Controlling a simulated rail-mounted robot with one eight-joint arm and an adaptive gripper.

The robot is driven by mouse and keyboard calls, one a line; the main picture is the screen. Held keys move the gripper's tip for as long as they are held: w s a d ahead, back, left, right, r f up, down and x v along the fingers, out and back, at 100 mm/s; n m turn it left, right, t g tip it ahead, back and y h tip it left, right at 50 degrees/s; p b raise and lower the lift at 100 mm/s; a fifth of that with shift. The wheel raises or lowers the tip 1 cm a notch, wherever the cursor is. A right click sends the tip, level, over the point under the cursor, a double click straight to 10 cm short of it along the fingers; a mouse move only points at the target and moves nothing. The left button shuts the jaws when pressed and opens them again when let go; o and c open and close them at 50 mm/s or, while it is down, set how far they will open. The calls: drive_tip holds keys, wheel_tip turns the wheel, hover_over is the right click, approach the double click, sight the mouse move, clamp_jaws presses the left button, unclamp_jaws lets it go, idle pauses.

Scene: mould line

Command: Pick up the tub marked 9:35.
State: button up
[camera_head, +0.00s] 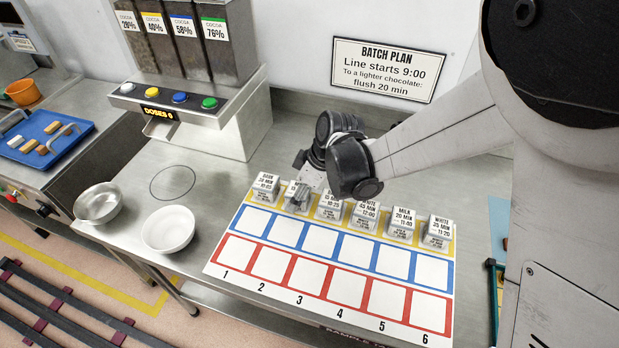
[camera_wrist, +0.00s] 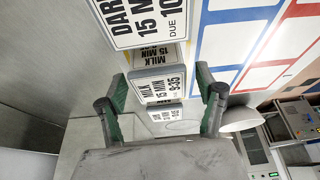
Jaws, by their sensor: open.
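The tub marked 9:35 (camera_wrist: 166,88) shows in the wrist view with a white label reading MILK 15 MIN. It stands second from the left in the row of tubs, where my arm partly hides it in the head view. My gripper (camera_wrist: 162,84) is open, with one green-lined finger on each side of this tub in the picture. Gaps show between the fingers and the tub, and I see no contact. In the head view my gripper (camera_head: 299,190) is low over the second place.
A DARK 15 MIN tub (camera_wrist: 150,18) stands close on one side, and another tub (camera_head: 265,187) on the other. More tubs (camera_head: 401,225) continue right. The numbered mat (camera_head: 330,243) has empty blue and red squares. Two bowls (camera_head: 168,229) stand left, below the cocoa dispenser (camera_head: 190,100).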

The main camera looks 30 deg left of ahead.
drive_tip(key=shift+c, duration=0.2)
drive_tip(key=c, duration=1.3)
drive_tip(key=shift+r, duration=0.1)
